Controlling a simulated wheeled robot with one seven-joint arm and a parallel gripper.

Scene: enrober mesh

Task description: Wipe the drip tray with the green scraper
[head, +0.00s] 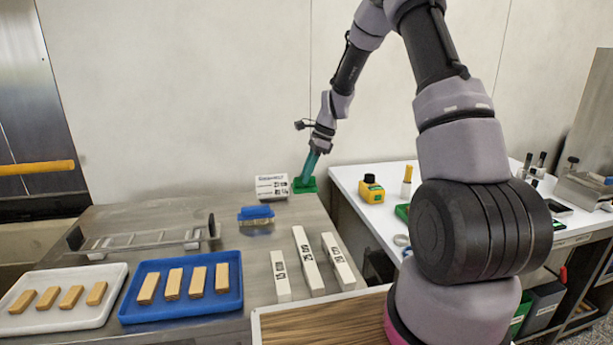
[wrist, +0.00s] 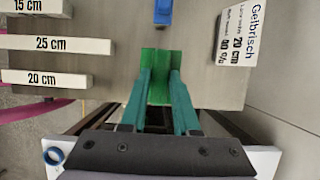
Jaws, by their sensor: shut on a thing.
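My gripper (head: 308,176) points down at the far right corner of the steel table, shut on the green scraper (head: 304,186). In the wrist view the green scraper (wrist: 161,62) shows between the teal fingers (wrist: 160,110); its lower part is at or close to the table top, and contact cannot be told. No part is clearly marked as the drip tray; a metal frame with rungs (head: 140,241) stands at the left of the table, and what lies under it is hard to make out.
A white tray (head: 118,286) and a blue tray (head: 180,309) hold several bars. White length blocks (head: 308,262), a blue-topped block (head: 256,212) and a printed card (head: 271,187) stand on the steel table (head: 232,275). A white bench (head: 385,210) with a yellow device (head: 371,189) is to the right.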

